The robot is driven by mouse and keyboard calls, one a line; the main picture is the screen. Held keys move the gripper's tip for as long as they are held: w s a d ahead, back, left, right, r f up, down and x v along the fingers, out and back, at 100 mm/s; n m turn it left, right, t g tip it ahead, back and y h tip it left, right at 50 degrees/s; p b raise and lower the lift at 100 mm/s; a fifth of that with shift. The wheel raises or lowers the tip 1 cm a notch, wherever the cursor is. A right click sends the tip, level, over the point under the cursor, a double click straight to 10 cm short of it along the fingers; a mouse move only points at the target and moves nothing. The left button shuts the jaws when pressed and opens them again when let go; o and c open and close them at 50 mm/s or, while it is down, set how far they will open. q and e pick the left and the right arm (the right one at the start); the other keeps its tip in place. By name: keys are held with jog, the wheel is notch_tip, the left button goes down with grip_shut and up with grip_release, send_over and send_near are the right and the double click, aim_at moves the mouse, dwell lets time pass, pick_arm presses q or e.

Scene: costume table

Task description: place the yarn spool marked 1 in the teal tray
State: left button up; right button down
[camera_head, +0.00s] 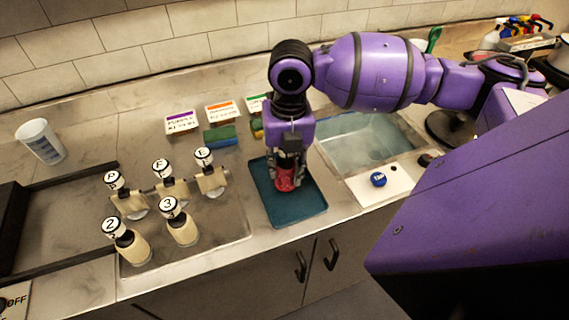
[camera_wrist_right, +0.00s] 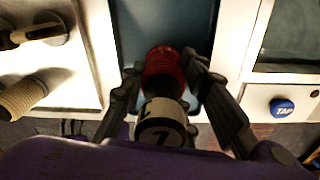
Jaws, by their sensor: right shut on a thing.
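My right gripper (camera_head: 287,167) is shut on a red yarn spool (camera_head: 286,183) over the teal tray (camera_head: 308,206). In the right wrist view the spool (camera_wrist_right: 165,72) sits between the two fingers (camera_wrist_right: 162,88), and its white top bears a mark that looks like a 1. The spool is at or just above the tray floor; I cannot tell if it touches. The tray also shows in the wrist view (camera_wrist_right: 140,20) around the spool's far end. The tray holds nothing else that I can see. My left gripper is not in view.
Several cream spools, among them those marked 2 (camera_head: 133,247) and 3 (camera_head: 182,229), stand on a metal plate to the left. Label cards (camera_head: 184,123) and folded cloths (camera_head: 219,136) lie behind. A sink (camera_head: 365,145) and a blue TAP knob (camera_head: 378,179) are to the right.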

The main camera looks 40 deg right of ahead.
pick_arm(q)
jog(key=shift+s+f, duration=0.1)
pick_arm(e)
jog(key=shift+f, duration=0.45)
jog(key=c, duration=1.3)
grip_release()
jog(key=shift+o, duration=0.6)
jog(key=o, duration=0.3)
jog(key=shift+r, duration=0.1)
jog(key=shift+r+p, duration=2)
jog(key=shift+r, duration=1.45)
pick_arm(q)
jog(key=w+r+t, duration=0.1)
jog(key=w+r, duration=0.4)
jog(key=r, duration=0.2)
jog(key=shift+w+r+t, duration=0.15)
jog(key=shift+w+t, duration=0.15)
pick_arm(e)
jog(key=shift+f, duration=0.1)
